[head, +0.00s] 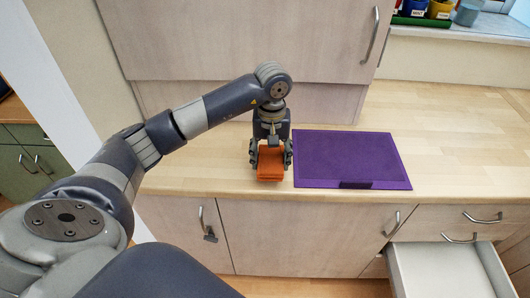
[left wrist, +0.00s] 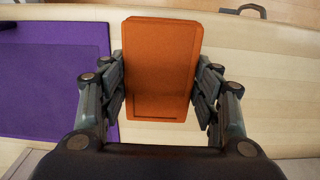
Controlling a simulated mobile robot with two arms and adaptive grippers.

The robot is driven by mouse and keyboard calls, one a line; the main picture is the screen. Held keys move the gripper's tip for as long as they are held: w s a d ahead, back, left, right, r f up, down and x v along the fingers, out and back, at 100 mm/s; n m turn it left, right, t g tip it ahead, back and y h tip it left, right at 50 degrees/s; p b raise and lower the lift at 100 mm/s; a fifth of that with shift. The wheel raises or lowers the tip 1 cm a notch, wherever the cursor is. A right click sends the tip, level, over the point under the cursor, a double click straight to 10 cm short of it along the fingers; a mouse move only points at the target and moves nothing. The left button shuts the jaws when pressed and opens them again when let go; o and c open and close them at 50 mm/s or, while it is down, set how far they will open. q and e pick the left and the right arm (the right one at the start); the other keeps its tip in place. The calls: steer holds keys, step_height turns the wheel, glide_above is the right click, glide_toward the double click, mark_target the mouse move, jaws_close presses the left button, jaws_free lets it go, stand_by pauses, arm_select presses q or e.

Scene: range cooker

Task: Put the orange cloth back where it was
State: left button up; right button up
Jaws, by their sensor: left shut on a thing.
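The orange cloth (head: 270,164) is a folded, block-like bundle at the front of the wooden counter, just left of the purple mat. My left gripper (head: 271,158) comes down from above and is shut on the cloth, a finger on each side of it. In the left wrist view, the cloth (left wrist: 160,70) fills the space between the fingers of the left gripper (left wrist: 162,88). I cannot tell whether the cloth touches the counter or hangs slightly above it. My right gripper is not in view.
The purple mat (head: 348,160) lies flat right of the gripper, with a dark patch at its front edge. An open, empty-looking drawer (head: 440,270) sticks out at lower right. Wooden cupboards (head: 235,40) hang behind the gripper. The counter (head: 450,150) right of the mat is clear.

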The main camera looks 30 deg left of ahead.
mark_target(265, 150)
arm_select(q)
steer(key=a, duration=0.1)
steer(key=w+a, duration=0.1)
steer(key=shift+w+a+f+p, duration=0.1)
steer(key=shift+w+a+p, duration=0.15)
steer(key=shift+a+p, duration=0.05)
steer(key=shift+a+f+p, duration=0.2)
steer(key=shift+p, duration=0.15)
step_height(265, 150, down, 2)
steer(key=shift+f+p, duration=0.2)
steer(key=shift+p, duration=0.45)
steer(key=shift+w+f, duration=0.1)
steer(key=shift+f, duration=0.45)
steer(key=o, duration=0.9)
steer(key=shift+o, duration=0.2)
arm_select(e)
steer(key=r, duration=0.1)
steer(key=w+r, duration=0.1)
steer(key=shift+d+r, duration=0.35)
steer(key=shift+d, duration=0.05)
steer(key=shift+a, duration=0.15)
